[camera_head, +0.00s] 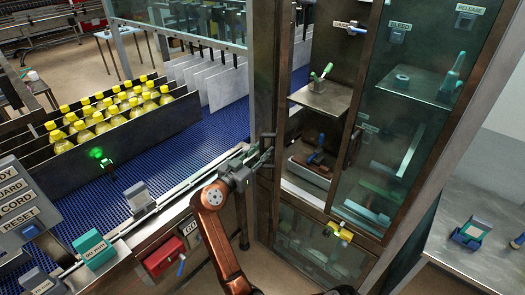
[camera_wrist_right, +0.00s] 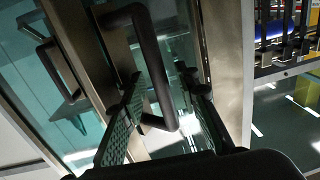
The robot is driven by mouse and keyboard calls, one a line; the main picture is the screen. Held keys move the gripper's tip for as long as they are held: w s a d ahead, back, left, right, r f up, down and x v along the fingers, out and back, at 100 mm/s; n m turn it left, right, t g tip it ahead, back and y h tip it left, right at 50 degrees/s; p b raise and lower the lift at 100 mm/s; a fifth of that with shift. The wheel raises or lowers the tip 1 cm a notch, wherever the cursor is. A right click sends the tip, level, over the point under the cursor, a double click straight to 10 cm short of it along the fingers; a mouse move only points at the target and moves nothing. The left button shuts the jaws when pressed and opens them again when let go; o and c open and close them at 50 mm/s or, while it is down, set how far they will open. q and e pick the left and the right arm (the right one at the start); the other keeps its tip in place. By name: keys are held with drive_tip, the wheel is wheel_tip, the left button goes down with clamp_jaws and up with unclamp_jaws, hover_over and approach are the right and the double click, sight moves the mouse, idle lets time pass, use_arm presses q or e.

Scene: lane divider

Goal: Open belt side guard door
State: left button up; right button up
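A tall guard cabinet with dark metal frames (camera_head: 275,60) and glass panels stands beside the blue conveyor belt (camera_head: 215,130). A dark bar handle (camera_wrist_right: 155,70) is mounted on a framed glass door (camera_wrist_right: 70,55) in the right wrist view. My right gripper (camera_head: 262,158) is at the cabinet's belt-side post in the head view. In the wrist view its two green-padded fingers (camera_wrist_right: 165,100) are apart, with the lower part of the handle between them. Gaps seem to show beside the bar; contact is unclear. The door looks closed. My left gripper is not in view.
Yellow-capped bottles (camera_head: 110,110) stand in lanes on the belt. A red box (camera_head: 164,258) and a labelled panel (camera_head: 25,205) are at the lower left. A metal table (camera_head: 475,255) stands at right. Cabinet shelves (camera_head: 322,98) hold tools.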

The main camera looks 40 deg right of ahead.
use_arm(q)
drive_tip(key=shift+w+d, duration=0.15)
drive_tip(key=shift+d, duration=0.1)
use_arm(e)
drive_tip(key=s+a, duration=0.1)
drive_tip(key=a, duration=0.6)
drive_tip(key=shift+s, duration=0.15)
